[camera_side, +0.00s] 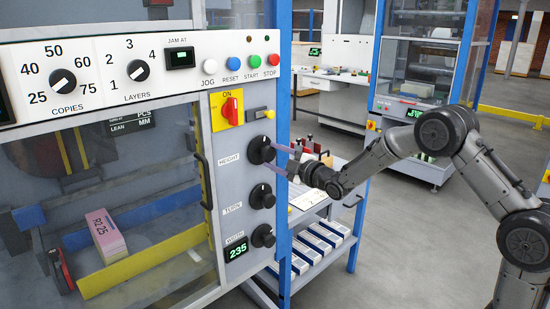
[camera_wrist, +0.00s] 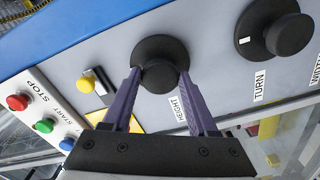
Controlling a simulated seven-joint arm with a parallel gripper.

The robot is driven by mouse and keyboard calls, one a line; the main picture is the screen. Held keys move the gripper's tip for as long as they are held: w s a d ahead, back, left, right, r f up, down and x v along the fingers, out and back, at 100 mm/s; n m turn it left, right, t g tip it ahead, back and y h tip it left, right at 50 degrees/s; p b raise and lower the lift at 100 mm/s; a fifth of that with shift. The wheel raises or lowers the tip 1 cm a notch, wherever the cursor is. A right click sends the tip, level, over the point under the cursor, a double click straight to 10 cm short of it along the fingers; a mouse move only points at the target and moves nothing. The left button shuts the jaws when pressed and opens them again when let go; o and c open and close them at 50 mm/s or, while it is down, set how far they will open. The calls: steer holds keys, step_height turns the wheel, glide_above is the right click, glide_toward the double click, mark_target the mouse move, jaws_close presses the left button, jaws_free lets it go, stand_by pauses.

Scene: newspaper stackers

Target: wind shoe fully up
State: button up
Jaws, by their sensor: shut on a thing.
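The black HEIGHT knob (camera_side: 258,150) is the upper of three dark knobs on the grey side panel of the stacker. My gripper (camera_side: 277,159) reaches it from the right, with purple fingers. In the wrist view, my gripper (camera_wrist: 160,80) has one finger on each side of the HEIGHT knob (camera_wrist: 160,48), shut on it. Behind the window a pink-topped bundle marked R2 25 (camera_side: 106,237) stands between yellow and blue rails. I cannot tell which part inside is the shoe.
The TURN knob (camera_side: 262,196) and WIDTH knob (camera_side: 263,236) sit below, beside a green display reading 235 (camera_side: 237,250). A red-yellow switch (camera_side: 229,108) and yellow knob (camera_wrist: 92,80) are close by. A blue post (camera_side: 283,235) stands right of the panel. A shelf rack is behind my gripper.

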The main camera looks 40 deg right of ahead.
steer(key=shift+n, duration=1.4)
steer(key=o, duration=1.4)
steer(key=s, duration=1.4)
steer(key=shift+w, duration=0.1)
